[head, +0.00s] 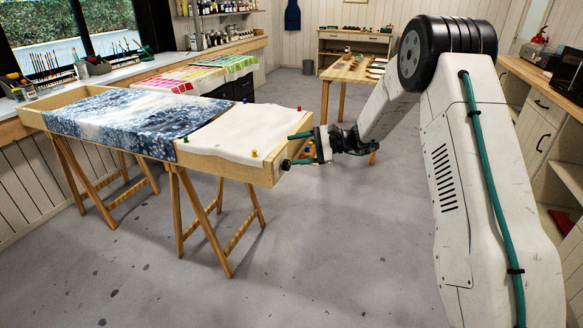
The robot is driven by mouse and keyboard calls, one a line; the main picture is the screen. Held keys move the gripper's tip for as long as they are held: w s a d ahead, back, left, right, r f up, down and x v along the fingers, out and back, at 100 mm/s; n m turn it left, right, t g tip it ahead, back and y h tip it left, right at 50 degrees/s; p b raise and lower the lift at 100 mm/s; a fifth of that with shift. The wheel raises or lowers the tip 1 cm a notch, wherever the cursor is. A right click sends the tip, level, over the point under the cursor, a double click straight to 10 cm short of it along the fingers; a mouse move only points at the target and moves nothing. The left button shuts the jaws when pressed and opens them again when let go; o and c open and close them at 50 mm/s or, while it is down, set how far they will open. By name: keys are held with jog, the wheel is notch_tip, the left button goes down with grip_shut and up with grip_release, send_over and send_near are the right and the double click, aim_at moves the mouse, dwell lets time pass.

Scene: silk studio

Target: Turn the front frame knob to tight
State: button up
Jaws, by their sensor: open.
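A wooden frame (274,174) on trestles holds a stretched cloth, part blue pattern (125,118) and part plain white (220,133), at the left. A small dark knob (286,164) shows at the frame's near right end. My gripper (297,149) is open at that end, its teal-tipped fingers spread apart. The lower finger is close to the knob; I cannot tell whether they touch. The knob's setting is too small to make out.
Several coloured pins dot the white cloth's edges. A wooden table (352,70) stands behind my arm. Window-side counter (150,66) and right-hand cabinets (538,115) line the walls. The grey floor (330,240) in front is clear.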

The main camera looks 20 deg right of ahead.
aim_at(289, 166)
jog(key=w+d+f+m+t, duration=0.3)
jog(key=w+f, duration=0.1)
jog(key=f, duration=0.3)
jog(key=w+d+f+m+t, duration=0.2)
jog(key=w+d+f+t, duration=0.15)
jog(key=f, duration=0.35)
jog(key=shift+m+g, duration=0.3)
jog(key=shift+g, duration=0.05)
jog(key=x, duration=0.7)
jog(key=shift+w+f, duration=0.15)
jog(key=shift+w, duration=0.25)
jog(key=c, duration=1)
